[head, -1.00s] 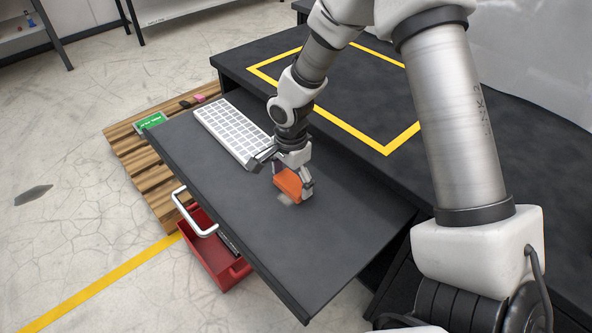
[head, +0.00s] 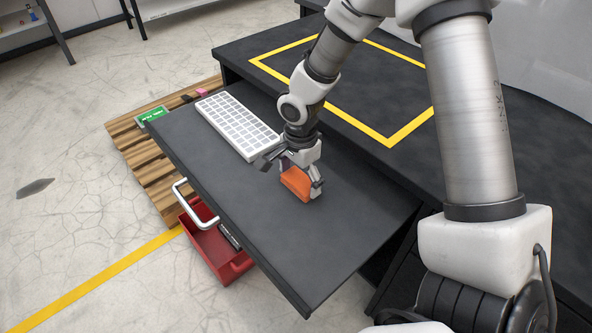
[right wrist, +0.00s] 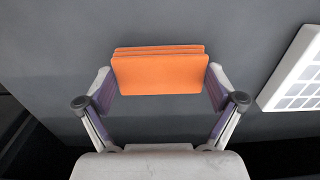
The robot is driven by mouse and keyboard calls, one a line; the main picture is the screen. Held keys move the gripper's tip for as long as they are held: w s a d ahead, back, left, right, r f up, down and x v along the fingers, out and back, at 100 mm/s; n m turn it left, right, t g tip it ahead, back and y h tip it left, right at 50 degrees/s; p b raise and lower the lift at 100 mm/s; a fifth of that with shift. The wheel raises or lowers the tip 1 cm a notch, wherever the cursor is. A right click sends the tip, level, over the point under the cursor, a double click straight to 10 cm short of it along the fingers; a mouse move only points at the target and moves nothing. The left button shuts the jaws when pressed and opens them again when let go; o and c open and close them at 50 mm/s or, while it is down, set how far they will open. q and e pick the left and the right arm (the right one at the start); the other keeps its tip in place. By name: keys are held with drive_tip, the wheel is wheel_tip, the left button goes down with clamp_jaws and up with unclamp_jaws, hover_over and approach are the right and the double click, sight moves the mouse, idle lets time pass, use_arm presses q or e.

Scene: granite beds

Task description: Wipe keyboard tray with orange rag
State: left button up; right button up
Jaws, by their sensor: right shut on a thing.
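The orange rag (head: 296,184) is a folded block held between the fingers of my right gripper (head: 299,177), low at the surface of the dark keyboard tray (head: 240,220). The right wrist view shows the rag (right wrist: 160,73) gripped at both ends, with the grey tray (right wrist: 60,40) behind it. Whether the rag presses on the tray is hard to tell. No pale mark shows on the visible tray now; the patch under the rag is hidden. My left gripper is not in view.
A white keyboard (head: 238,125) lies on the tray's far left part, close to my right gripper; its corner shows in the right wrist view (right wrist: 297,75). A silver handle (head: 194,207) sticks out over a red bin (head: 213,250). The tray's near part is clear.

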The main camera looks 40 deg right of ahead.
drive_tip(key=shift+s, duration=0.2)
drive_tip(key=shift+w+r+p, duration=0.3)
drive_tip(key=shift+w+p, duration=0.35)
drive_tip(key=shift+p, duration=0.4)
drive_tip(key=shift+w+f+p, duration=0.25)
drive_tip(key=shift+w+p, duration=0.05)
drive_tip(key=shift+w, duration=0.3)
drive_tip(key=shift+s+f+b, duration=0.25)
drive_tip(key=shift+s+b, duration=0.25)
drive_tip(key=shift+b, duration=0.2)
drive_tip(key=shift+s+b, duration=0.4)
drive_tip(key=shift+s, duration=0.4)
drive_tip(key=shift+r, duration=0.15)
drive_tip(key=shift+r+p, duration=0.75)
drive_tip(key=shift+r, duration=0.15)
